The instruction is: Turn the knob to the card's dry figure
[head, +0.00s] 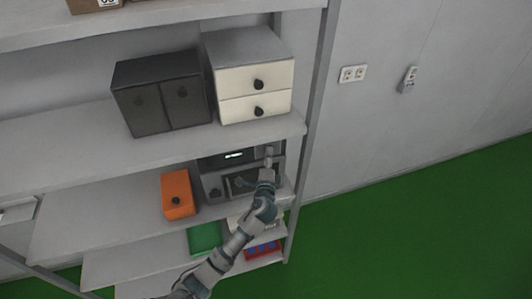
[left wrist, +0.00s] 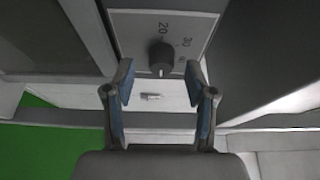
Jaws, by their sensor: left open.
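A dark round knob (left wrist: 161,56) sits on a light grey dial panel (left wrist: 190,22) in the left wrist view. The figures 20 and 30 show around it, and a further small mark at its right is too small to read. A pale pointer mark on the knob faces down in the picture. My left gripper (left wrist: 160,80) is open, with its blue-padded fingers on either side just below the knob, not closed on it. In the head view the left gripper (head: 267,162) is at the right side of the grey appliance (head: 213,183). I cannot make out a card with a dry figure.
The appliance stands under a shelf board (head: 170,155), beside an orange box (head: 178,194). A dark cabinet (head: 160,92) and a white drawer unit (head: 255,80) stand above. A shelf post (head: 318,100) rises close right of the gripper. Green floor (head: 420,220) lies open at right.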

